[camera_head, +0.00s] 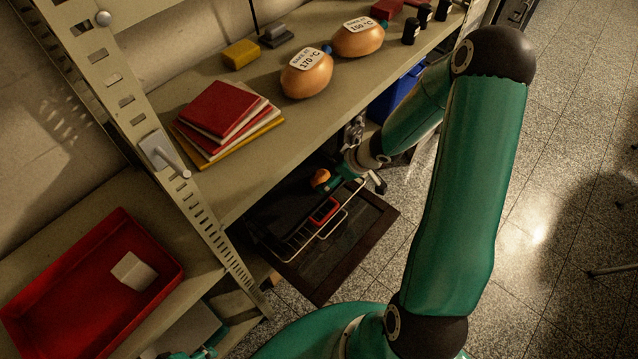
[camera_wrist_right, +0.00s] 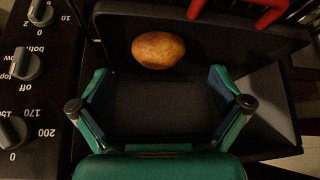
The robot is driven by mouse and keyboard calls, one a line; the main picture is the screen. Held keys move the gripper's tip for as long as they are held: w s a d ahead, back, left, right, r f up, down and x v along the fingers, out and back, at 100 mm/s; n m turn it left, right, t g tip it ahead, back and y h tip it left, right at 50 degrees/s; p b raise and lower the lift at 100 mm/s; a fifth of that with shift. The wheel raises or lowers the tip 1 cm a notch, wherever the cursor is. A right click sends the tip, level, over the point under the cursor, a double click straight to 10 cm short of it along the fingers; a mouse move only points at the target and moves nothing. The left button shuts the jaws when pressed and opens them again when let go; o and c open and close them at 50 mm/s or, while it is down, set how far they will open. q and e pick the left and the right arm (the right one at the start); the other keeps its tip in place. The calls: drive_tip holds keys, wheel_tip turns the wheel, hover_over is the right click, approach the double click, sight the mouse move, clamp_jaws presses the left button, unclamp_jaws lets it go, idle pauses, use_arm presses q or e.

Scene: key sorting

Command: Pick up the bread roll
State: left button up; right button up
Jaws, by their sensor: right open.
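The bread roll (camera_wrist_right: 158,50) is a small brown oval on a dark tray (camera_wrist_right: 225,36). It shows as a small orange shape (camera_head: 320,177) in the head view, partly behind my right gripper. My right gripper (camera_wrist_right: 158,82) is open, its two teal fingers spread wide with nothing between them. In the wrist view the roll lies just beyond the fingertips, roughly midway between them. In the head view my right gripper (camera_head: 338,181) reaches down to the oven under the shelf.
The oven's glass door (camera_head: 352,238) hangs open, with a wire rack and a red handle (camera_head: 325,210) above it. Oven knobs (camera_wrist_right: 27,64) stand to the left in the wrist view. A red tray (camera_head: 60,290) is at left.

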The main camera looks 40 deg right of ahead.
sight(325, 178)
drive_tip(key=b+x, duration=0.2)
drive_tip(key=x, duration=0.2)
drive_tip(key=shift+s+d+f+b, duration=0.1)
drive_tip(key=shift+f+b, duration=0.25)
drive_tip(key=shift+b, duration=0.05)
drive_tip(key=shift+w+f, duration=0.3)
drive_tip(key=shift+w, duration=0.05)
drive_tip(key=shift+r, duration=0.1)
drive_tip(key=c, duration=1.2)
